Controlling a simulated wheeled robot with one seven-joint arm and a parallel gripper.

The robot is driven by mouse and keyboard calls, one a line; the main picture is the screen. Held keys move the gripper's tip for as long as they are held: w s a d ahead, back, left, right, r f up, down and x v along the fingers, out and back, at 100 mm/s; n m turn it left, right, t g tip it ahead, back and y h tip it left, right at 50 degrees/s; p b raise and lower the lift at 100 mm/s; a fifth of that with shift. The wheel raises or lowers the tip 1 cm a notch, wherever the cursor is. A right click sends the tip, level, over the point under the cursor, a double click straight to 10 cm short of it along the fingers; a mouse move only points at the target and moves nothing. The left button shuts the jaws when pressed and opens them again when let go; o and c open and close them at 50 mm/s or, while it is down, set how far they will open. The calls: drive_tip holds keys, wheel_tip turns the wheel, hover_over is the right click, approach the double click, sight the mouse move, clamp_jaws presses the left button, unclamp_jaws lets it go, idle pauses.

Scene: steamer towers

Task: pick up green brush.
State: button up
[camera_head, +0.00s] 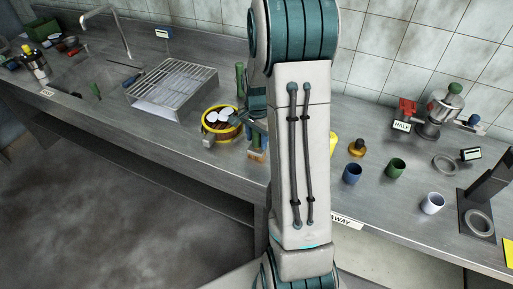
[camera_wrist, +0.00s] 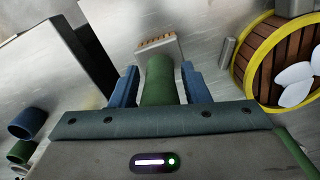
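The green brush shows in the wrist view with a thick green handle (camera_wrist: 160,82) and a pale head with tan bristles (camera_wrist: 157,44) at its far end. My gripper (camera_wrist: 160,78) has its two blue fingers on either side of the handle, close against it, and appears shut on it. In the head view my gripper (camera_head: 257,128) is just left of my arm, with the brush's tan head (camera_head: 257,156) below it near the counter's front edge. My arm and fingers hide part of the brush. I cannot tell whether its head touches the counter.
A yellow-rimmed round basket (camera_head: 207,134) with white pieces stands close left of my gripper; it also shows in the wrist view (camera_wrist: 246,62). A wire rack (camera_head: 172,87) is farther left. Blue (camera_head: 352,174), green (camera_head: 395,168) and white (camera_head: 433,204) cups stand right of my arm.

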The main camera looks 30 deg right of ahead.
clamp_jaws()
drive_tip(key=shift+r, duration=0.15)
drive_tip(key=shift+r, duration=0.65)
drive_tip(key=r, duration=0.2)
drive_tip(key=b, duration=0.1)
drive_tip(key=shift+d+r, duration=0.25)
drive_tip(key=shift+r, duration=0.15)
drive_tip(key=d+r+b, duration=0.1)
drive_tip(key=d+r, duration=0.5)
drive_tip(key=d, duration=0.5)
drive_tip(key=shift+s+r, duration=0.35)
drive_tip(key=shift+d, duration=0.1)
drive_tip(key=shift+c, duration=1.7)
unclamp_jaws()
clamp_jaws()
